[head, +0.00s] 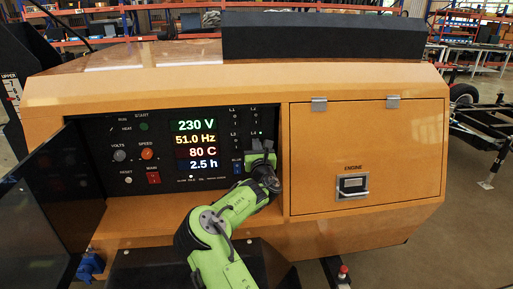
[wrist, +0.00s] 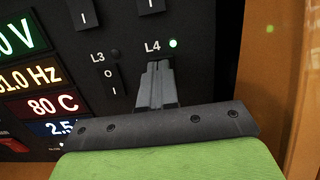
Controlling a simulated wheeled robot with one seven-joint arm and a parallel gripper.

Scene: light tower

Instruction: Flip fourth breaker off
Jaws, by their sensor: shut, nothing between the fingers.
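The breakers sit in two rows on the black control panel (head: 105,190), labelled L1 to L4. In the wrist view the L4 label (wrist: 152,47) has a lit green lamp (wrist: 173,43) beside it. My gripper (wrist: 155,72) is shut and empty, its fingertips just below the L4 label, at the fourth breaker. The fingers hide that breaker's lever, so its position and any contact cannot be told. The L3 breaker (wrist: 111,78) is left of the fingers, with a dark lamp (wrist: 115,53). In the head view my gripper (head: 256,146) covers the panel below L4.
The display (head: 196,145) reads 230 V, 51.0 Hz, 80 C and 2.5 h. A red main switch (head: 153,178) is lower left. The panel's door (head: 60,200) stands open at left. The orange engine door (head: 345,140) is closed at right.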

